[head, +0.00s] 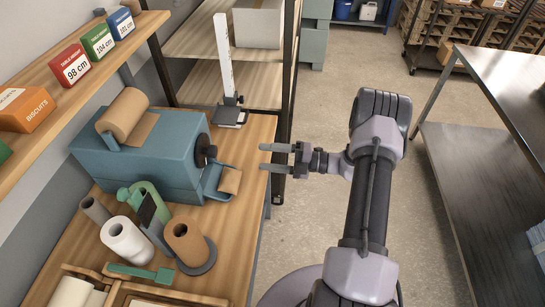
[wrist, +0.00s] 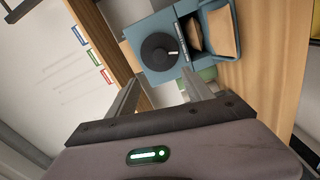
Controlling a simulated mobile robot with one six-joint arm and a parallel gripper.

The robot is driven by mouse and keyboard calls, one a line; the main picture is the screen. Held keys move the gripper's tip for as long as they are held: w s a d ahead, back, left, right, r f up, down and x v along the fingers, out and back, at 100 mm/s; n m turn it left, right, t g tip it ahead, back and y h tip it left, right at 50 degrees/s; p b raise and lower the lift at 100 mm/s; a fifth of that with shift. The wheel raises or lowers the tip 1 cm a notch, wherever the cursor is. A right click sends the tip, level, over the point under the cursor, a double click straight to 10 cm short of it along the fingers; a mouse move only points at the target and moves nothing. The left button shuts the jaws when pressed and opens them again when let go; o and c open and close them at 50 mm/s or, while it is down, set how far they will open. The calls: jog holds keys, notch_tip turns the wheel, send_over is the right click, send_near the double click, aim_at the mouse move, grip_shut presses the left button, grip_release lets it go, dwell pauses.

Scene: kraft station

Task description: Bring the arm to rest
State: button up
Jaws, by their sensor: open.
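My gripper (head: 268,157) is open and empty, pointing left in the head view. It is in the air by the right edge of the wooden workbench (head: 246,240), close to the blue paper dispenser (head: 140,158). My arm (head: 365,200) bends up and then left over the floor. In the wrist view, the two fingers of my gripper (wrist: 163,90) are spread apart, with the dispenser's dark round knob (wrist: 158,53) beyond them. Nothing is between the fingers.
Paper rolls (head: 126,240) and a green tape dispenser (head: 146,202) stand on the bench. A white upright gauge (head: 224,60) stands behind, near a dark shelf post (head: 287,90). A shelf with coloured boxes (head: 71,64) is at left. A metal table (head: 510,80) is at right, with open floor between.

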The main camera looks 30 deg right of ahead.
jog(key=shift+v, duration=0.85)
jog(key=s+a+r+n+g+h+b, duration=0.25)
jog(key=a+r+n+g+b, duration=0.2)
jog(key=a+n, duration=0.35)
jog(key=s+a+r+n+g+h+b, duration=0.1)
jog(key=s+a+r+n+g+b, duration=0.3)
jog(key=a+n, duration=0.45)
jog(key=s+a+f+n+t+h+b, duration=0.1)
jog(key=s+n+t+h+b, duration=0.2)
jog(key=s+n+h+b, duration=0.4)
jog(key=s+n+h, duration=0.2)
jog(key=s+n, duration=0.7)
jog(key=n, duration=0.8)
jog(key=shift+s+a+t, duration=0.2)
jog(key=shift+a+t, duration=0.15)
jog(key=shift+a, duration=0.05)
